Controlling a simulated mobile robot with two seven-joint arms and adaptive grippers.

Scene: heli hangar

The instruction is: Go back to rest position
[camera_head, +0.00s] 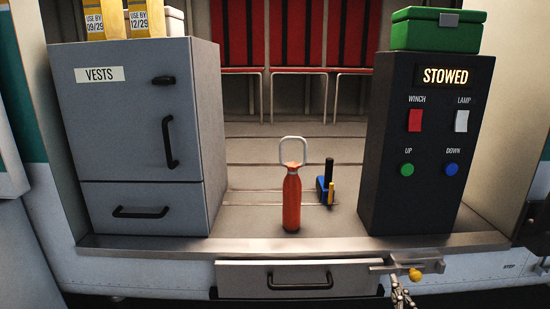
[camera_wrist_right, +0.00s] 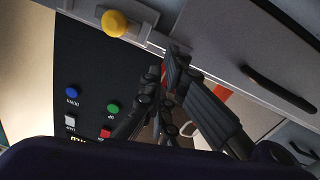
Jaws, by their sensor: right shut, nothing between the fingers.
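My right gripper (camera_head: 402,294) shows at the bottom edge of the head view, right of the drawer front and just below the yellow knob (camera_head: 415,274) of the metal latch. Its fingers (camera_wrist_right: 172,75) also show in the right wrist view, shut with nothing between them. The yellow knob (camera_wrist_right: 115,22) is near the fingers there, apart from them. Most of my right arm is outside the head view. My left gripper is in neither view.
A drawer (camera_head: 245,281) sits under the sill, closed. A red bottle (camera_head: 291,204) and a blue tool (camera_head: 321,190) stand on the deck between the grey vests cabinet (camera_head: 140,140) and the black control panel (camera_head: 390,205). A green box (camera_head: 435,32) sits on the panel.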

